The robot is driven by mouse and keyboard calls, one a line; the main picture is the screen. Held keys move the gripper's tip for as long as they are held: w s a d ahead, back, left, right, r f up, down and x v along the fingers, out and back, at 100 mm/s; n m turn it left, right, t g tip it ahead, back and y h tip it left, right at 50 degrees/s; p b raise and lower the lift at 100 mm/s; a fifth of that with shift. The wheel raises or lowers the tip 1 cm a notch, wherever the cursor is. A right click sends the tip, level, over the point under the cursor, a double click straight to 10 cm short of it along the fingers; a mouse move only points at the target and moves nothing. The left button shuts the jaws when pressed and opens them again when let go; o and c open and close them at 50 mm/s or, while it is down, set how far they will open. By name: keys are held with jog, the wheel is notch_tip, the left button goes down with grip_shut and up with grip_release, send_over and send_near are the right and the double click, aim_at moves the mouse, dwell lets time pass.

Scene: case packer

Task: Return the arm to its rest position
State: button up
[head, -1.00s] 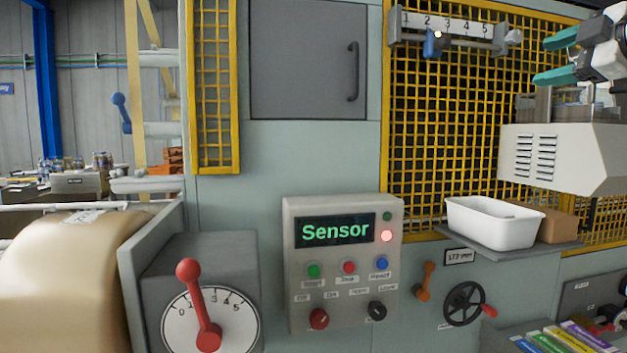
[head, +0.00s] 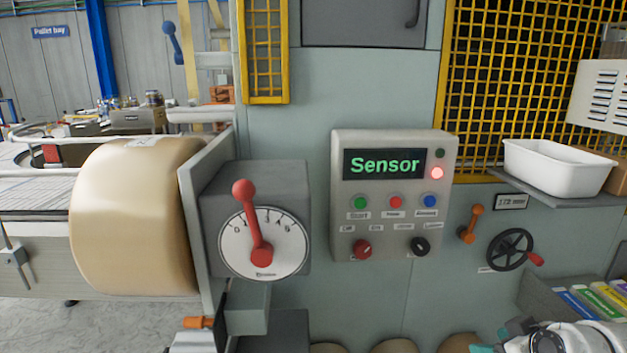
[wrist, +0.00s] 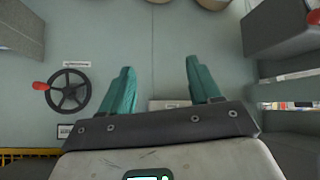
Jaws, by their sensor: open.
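My gripper (wrist: 160,68) has two teal fingers set well apart in the wrist view, with nothing between them. In the head view, only part of my arm and a bit of teal finger show at the bottom right edge, low in front of the machine. The rest of the arm is cut off by the frame. The wrist view looks at the grey-green machine panel, upside down, with the black handwheel (wrist: 69,91) to the left of the fingers.
The control box (head: 392,194) reads "Sensor" with a red lamp lit. A red-levered dial (head: 262,243) stands left of it. The black handwheel (head: 511,250) and orange lever (head: 470,223) are above my arm. A white tub (head: 556,168) sits on a shelf. A tan roll (head: 135,215) is at left.

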jog(key=s+a+f+m+g, duration=0.15)
jog(key=s+a+f, duration=0.25)
jog(key=s+f, duration=0.45)
jog(key=s+a+f+m+g, duration=0.1)
jog(key=s+f, duration=0.3)
jog(key=s, duration=0.4)
jog(key=s+f+m+g+h, duration=0.1)
jog(key=s+f+g, duration=0.2)
jog(key=s, duration=0.6)
jog(key=s+a+f+m+g, duration=0.1)
jog(key=s+f+g, duration=0.1)
jog(key=s+f, duration=0.3)
jog(key=s, duration=0.4)
jog(key=shift+a+h, duration=0.35)
jog(key=shift+h, duration=0.05)
jog(key=shift+m, duration=0.25)
jog(key=shift+c, duration=0.2)
